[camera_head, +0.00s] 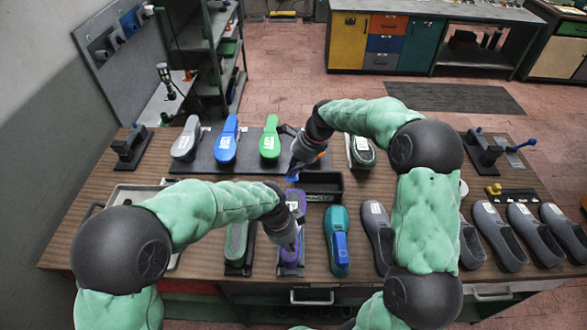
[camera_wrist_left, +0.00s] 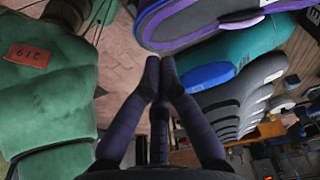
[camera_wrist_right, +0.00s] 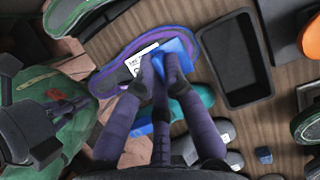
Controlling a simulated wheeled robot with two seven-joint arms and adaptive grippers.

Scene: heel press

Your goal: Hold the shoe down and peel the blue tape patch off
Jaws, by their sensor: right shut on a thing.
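My right gripper (camera_head: 292,176) is above the shoe's far end, shut on the blue tape patch (camera_wrist_right: 177,47). I cannot tell whether the patch still touches the shoe. The fingers hide part of it.
A black open bin (camera_head: 320,198) stands just behind and right of the shoe. A teal shoe with a blue part (camera_head: 338,238) stands to the right, then several grey shoes (camera_head: 497,237). A green-edged shoe (camera_head: 236,245) is left. Grey, blue and green shoes (camera_head: 227,140) stand behind.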

